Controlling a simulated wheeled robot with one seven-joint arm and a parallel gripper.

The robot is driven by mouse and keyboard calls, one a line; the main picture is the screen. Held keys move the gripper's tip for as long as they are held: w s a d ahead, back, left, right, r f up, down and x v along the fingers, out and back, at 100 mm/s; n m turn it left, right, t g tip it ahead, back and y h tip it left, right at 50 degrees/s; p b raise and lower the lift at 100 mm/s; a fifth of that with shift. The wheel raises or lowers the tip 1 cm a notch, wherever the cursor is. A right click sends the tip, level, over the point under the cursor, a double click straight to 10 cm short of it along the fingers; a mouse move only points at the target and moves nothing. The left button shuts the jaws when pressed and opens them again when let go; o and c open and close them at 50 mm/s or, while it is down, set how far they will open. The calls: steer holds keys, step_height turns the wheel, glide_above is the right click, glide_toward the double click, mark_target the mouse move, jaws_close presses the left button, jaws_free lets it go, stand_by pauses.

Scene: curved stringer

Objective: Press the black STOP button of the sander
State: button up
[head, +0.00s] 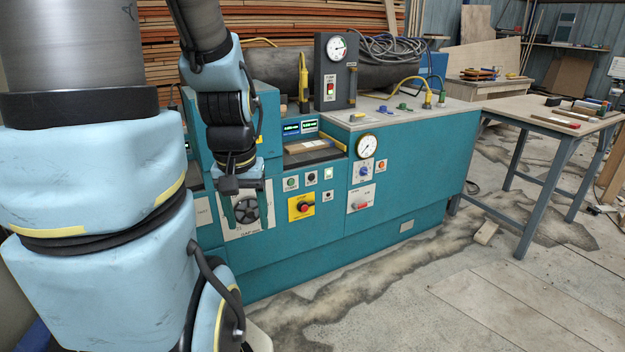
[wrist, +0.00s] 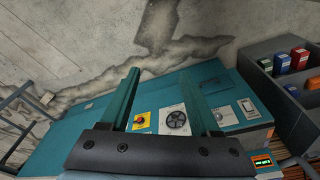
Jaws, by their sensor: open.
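The sander is a large teal machine (head: 420,160) with a control panel on its front. A small black button (head: 311,178), probably the STOP, sits on a pale plate between a green button (head: 291,184) and a whitish one (head: 328,173). Its lettering is too small to read. A second small dark control (head: 327,196) is below. My gripper (head: 250,217) is open and empty, left of the black button, in front of the handwheel. In the wrist view my gripper (wrist: 158,72) shows two spread teal fingers; I cannot make out the black button there.
A red knob on a yellow plate (head: 303,207) lies below the buttons; it also shows in the wrist view (wrist: 140,121). The black handwheel (head: 246,209) is on the left. A wooden-topped table (head: 545,112) stands at right. The floor before the machine is mostly clear.

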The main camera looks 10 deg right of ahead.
jaws_close()
stand_by(1.2)
